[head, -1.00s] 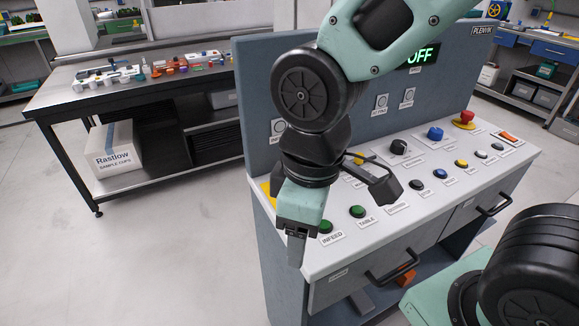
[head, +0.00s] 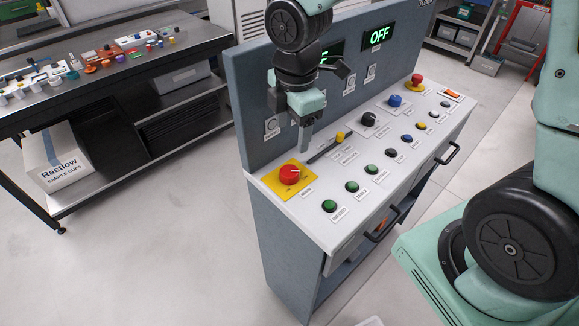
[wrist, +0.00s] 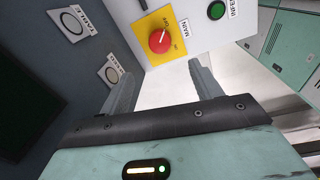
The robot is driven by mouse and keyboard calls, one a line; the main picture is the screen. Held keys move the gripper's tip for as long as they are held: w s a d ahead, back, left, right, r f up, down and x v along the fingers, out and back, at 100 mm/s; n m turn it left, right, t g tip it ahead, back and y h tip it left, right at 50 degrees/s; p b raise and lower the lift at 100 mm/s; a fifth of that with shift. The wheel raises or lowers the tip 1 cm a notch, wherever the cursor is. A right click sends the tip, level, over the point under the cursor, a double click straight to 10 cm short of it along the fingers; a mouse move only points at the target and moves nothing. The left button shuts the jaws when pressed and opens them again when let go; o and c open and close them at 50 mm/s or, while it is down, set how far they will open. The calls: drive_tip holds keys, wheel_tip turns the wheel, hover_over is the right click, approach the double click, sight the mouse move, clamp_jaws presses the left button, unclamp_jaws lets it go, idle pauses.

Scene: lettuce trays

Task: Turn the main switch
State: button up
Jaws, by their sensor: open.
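The main switch (head: 289,174) is a red round knob with a white pointer mark on a yellow plate, at the near left end of the sloped control panel. In the wrist view the red knob (wrist: 159,41) sits ahead of the fingers, with the label MAIN beside it. My gripper (head: 304,148) hangs above the panel, fingers down, just right of and behind the knob in the head view. In the wrist view my gripper (wrist: 160,85) has its two fingers spread apart with nothing between them. The fingers do not touch the knob.
The control panel (head: 318,218) also carries green buttons (head: 329,206), a slider with a yellow handle (head: 341,137), a black knob (head: 368,119), a blue knob (head: 395,101) and a red mushroom button (head: 416,80). An upright back panel (head: 255,100) stands close behind my gripper. Displays read OFF.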

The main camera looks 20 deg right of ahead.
sight(289, 171)
drive_tip(key=f, duration=0.8)
drive_tip(key=w+f, duration=0.1)
drive_tip(key=f, duration=0.3)
drive_tip(key=shift+a+f+b, duration=0.1)
drive_tip(key=shift+f+b, duration=0.2)
drive_tip(key=shift+f, duration=0.1)
drive_tip(key=shift+c, duration=0.3)
drive_tip(key=c, duration=0.9)
